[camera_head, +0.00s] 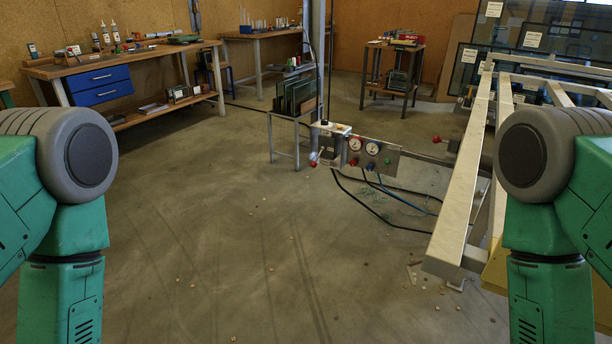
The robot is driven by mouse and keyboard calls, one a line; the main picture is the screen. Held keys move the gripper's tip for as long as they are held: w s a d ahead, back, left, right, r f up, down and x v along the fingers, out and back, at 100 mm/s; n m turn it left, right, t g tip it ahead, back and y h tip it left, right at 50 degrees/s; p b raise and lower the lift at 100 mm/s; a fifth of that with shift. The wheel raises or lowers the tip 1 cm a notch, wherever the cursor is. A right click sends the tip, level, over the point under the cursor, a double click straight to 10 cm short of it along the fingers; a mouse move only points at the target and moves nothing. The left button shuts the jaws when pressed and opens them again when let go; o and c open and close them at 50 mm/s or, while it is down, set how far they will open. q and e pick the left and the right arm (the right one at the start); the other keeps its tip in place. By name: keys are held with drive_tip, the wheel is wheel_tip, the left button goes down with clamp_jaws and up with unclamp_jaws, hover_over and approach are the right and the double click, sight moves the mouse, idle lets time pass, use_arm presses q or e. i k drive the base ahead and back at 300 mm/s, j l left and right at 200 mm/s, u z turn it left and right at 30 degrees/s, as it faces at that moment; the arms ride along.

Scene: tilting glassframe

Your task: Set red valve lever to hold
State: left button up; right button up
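A grey control panel (384,157) with two round gauges (356,145) stands beyond open floor, right of the picture's middle. A small lever with a red knob (313,163) sticks out at the panel's left side, below a white-topped box (331,128). Its exact setting is too small to tell. My two green arms show at the left and right edges. Their grippers are below the picture, far from the panel.
A tilting glass frame with long pale beams (468,180) fills the right side. Dark hoses (385,218) lie on the floor below the panel. A rack of glass sheets (296,98) stands behind it. A workbench (80,67) is at the back left. The middle floor is clear apart from small debris.

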sight(314, 163)
drive_tip(key=i+j+z, duration=0.1)
drive_tip(key=i+j, duration=0.6)
drive_tip(key=i+j+z, duration=0.15)
drive_tip(key=i+j, duration=0.55)
drive_tip(key=i+j+z, duration=0.15)
drive_tip(key=i+j, duration=0.5)
drive_tip(key=j, duration=0.25)
drive_tip(key=i+j+z, duration=0.15)
drive_tip(key=i+j, duration=0.15)
drive_tip(key=j, duration=0.15)
drive_tip(key=i+j, duration=0.3)
drive_tip(key=j, duration=0.15)
drive_tip(key=z, duration=0.05)
